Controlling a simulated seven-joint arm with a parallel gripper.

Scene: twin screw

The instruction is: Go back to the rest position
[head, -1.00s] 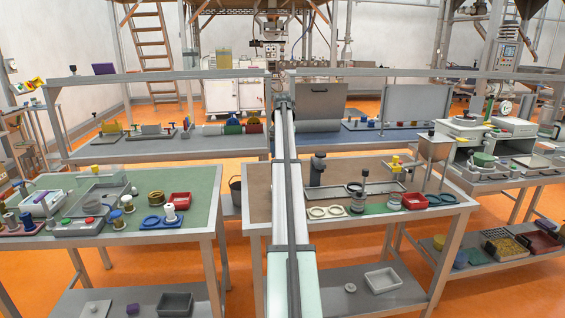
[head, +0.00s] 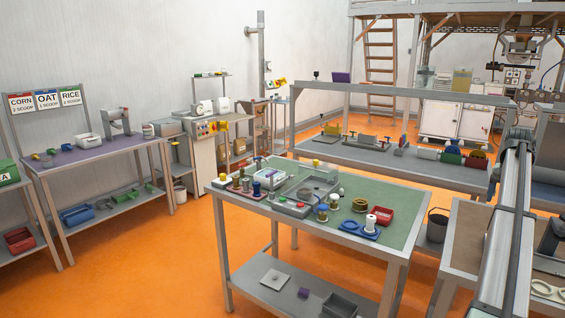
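The task names no object, only a rest position. My gripper is not in this head view, so I cannot see its fingers or whether it holds anything. A long grey rail-like structure runs up the right side and hides part of the benches behind it.
A purple-topped bench (head: 95,152) stands at left, below corn, oat and rice signs. Open orange floor (head: 150,262) lies between them. A bucket (head: 437,226) stands right.

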